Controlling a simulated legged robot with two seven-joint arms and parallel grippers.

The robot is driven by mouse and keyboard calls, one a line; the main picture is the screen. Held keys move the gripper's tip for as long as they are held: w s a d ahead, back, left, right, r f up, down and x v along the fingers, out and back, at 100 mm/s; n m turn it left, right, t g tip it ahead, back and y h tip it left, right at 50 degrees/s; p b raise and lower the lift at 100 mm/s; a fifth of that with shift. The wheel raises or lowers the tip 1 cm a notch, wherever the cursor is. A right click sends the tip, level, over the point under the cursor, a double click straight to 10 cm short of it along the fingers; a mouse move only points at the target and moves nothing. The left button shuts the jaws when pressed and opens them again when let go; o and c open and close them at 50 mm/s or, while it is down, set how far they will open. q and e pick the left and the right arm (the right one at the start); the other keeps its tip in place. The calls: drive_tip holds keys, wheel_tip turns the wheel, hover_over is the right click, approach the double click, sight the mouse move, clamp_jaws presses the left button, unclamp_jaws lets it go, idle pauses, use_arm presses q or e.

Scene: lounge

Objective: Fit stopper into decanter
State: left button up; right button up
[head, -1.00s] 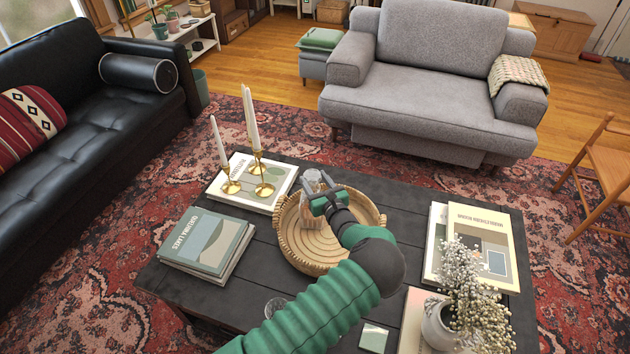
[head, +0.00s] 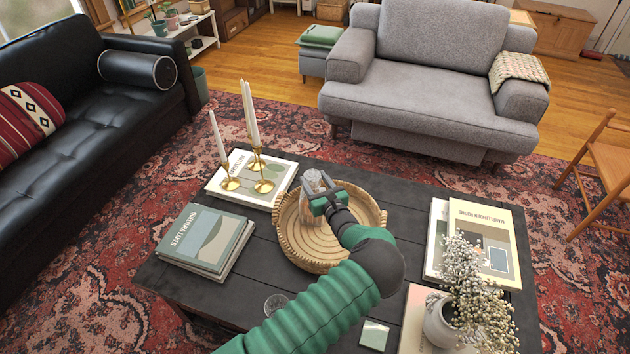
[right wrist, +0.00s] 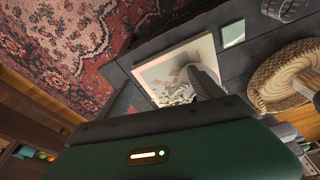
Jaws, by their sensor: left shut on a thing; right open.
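A clear glass decanter (head: 311,181) stands in the round woven tray (head: 284,240) on the dark coffee table. My left gripper (head: 321,193) is shut on it near its upper part and hides some of it. I cannot make out the stopper. A small round clear glass thing (head: 276,304) sits on the table beside my left forearm, too unclear to name. My right gripper (right wrist: 160,80) shows only in the right wrist view. It is open and empty, with its fingers apart over a pale book (right wrist: 176,66). The tray (right wrist: 262,98) lies to its right there.
Brass candlesticks (head: 230,184) with tall candles stand on a book behind the tray. Book stacks lie at left (head: 205,240) and right (head: 482,238). A white vase (head: 440,326) of small flowers is at front right. A green square coaster (head: 374,335) lies at the front.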

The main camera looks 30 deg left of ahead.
use_arm(q)
drive_tip(key=shift+f, duration=0.3)
drive_tip(key=o, duration=1.5)
